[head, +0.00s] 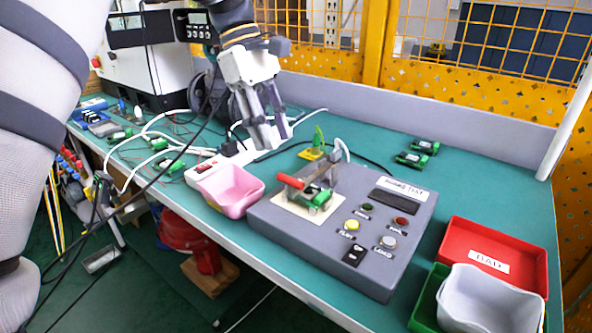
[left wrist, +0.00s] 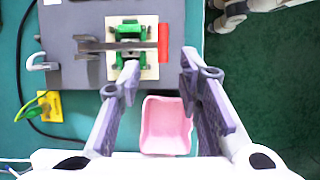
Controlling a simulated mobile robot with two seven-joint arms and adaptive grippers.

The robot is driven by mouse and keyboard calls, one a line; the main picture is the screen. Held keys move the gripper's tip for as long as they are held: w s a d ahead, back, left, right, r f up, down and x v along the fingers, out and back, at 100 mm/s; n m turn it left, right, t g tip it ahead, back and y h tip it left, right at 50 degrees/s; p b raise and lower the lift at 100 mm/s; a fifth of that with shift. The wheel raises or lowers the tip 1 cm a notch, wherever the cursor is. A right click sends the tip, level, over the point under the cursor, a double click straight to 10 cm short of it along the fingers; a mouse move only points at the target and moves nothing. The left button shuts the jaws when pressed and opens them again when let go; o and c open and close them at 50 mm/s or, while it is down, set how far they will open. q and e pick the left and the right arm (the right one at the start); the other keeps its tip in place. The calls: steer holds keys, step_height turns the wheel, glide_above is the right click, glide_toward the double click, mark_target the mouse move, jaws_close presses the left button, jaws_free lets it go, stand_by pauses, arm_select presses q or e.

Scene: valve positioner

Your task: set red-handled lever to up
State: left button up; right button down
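The red-handled lever (head: 290,182) is on a grey test box, over a pale square plate holding a green part (head: 318,198). Its bar looks roughly level and its red handle points toward the box's front-left side. In the left wrist view the red handle (left wrist: 163,43) is at the right end of the bar, which crosses the green part (left wrist: 128,32). My left gripper (head: 270,138) is open and empty, above and behind-left of the lever. In the left wrist view its fingertips (left wrist: 159,66) are apart on either side below the handle, not touching it.
A pink bin (head: 230,188) stands left of the grey box (head: 340,250). A grey hook-shaped handle (head: 341,150) and a yellow-green part (head: 315,146) are behind the lever. Red (head: 520,258) and white (head: 490,300) bins are at right.

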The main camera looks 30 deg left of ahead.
mark_target(288, 177)
arm_select(q)
steer(key=x, duration=0.9)
steer(key=shift+s+d, duration=0.1)
steer(key=shift+s, duration=0.15)
jaws_close()
